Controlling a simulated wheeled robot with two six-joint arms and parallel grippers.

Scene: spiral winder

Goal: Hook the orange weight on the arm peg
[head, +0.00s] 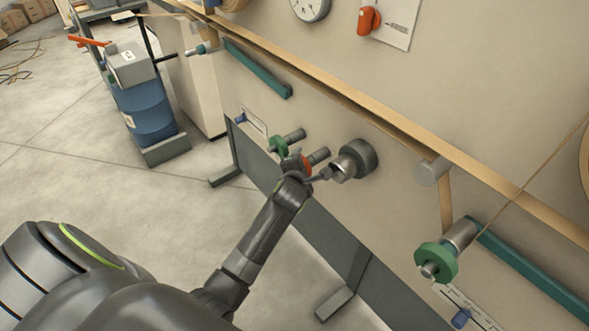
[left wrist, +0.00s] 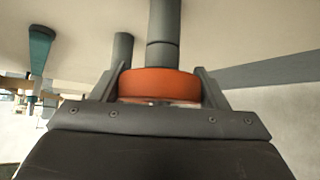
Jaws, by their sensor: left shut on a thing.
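My left gripper (head: 311,178) is shut on the orange weight (head: 306,163), a disc, close to the machine's upright panel. In the left wrist view the weight (left wrist: 160,84) sits between the two fingers, seen edge-on. A grey peg (head: 320,154) meets the weight's far side, and it also shows in the left wrist view (left wrist: 163,35). I cannot tell how far the peg passes through the weight. On the right, a teal arm (head: 530,272) has a grey peg (head: 460,234) at its end, with a green weight (head: 436,262) on it. My right gripper is not in view.
Another green weight (head: 278,146) is on a neighbouring peg (head: 295,135). A thick grey hub (head: 357,159) stands out just right of my gripper. A second teal arm (head: 258,69) is up left. A tan band (head: 400,125) crosses the panel. A blue drum (head: 147,110) stands left.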

